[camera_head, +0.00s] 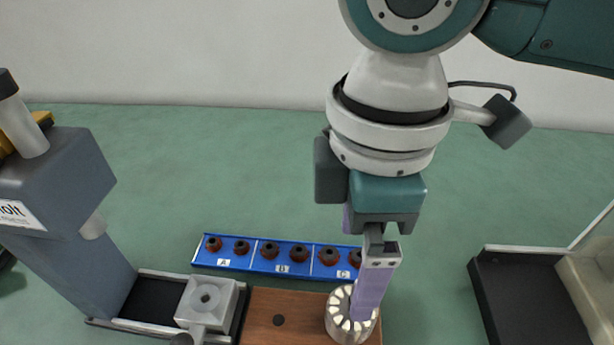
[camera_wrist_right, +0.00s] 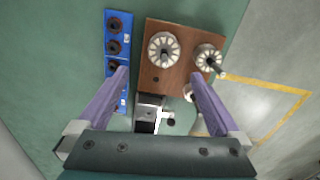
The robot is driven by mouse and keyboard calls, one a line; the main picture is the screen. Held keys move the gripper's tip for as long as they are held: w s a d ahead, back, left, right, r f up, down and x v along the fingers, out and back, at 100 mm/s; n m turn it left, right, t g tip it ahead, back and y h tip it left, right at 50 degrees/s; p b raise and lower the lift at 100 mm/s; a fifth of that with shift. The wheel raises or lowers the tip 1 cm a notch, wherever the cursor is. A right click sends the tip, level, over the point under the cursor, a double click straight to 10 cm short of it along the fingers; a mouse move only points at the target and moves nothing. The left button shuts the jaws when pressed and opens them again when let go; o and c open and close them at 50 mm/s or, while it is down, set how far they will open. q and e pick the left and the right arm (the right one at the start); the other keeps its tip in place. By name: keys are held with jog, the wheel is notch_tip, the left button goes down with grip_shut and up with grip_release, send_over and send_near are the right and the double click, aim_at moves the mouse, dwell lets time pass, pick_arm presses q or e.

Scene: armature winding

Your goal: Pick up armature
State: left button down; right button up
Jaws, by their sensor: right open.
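Armatures with pale segmented tops and central shafts stand upright on a brown wooden board (camera_head: 270,305). In the head view one armature (camera_head: 337,312) is partly hidden behind the fingers of my right gripper (camera_head: 362,312). A third pale round part (camera_wrist_right: 188,92) is partly hidden by the right finger. My right gripper (camera_wrist_right: 160,73) is open and empty, pointing down over the board. My left gripper is not in view.
A blue tray (camera_head: 227,262) marked A, B and C holds several dark red rings behind the board. A grey machine (camera_head: 50,190) with a clamp block (camera_head: 207,301) stands at left. A dark tray (camera_head: 530,300) lies at right.

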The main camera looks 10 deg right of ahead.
jog(key=f, duration=0.6)
jog(key=f+b, duration=0.1)
jog(key=f, duration=0.2)
jog(key=shift+s+d+f, duration=0.25)
jog(key=shift+s+f, duration=0.1)
jog(key=shift+s, duration=0.05)
jog(key=shift+c, duration=0.2)
grip_shut()
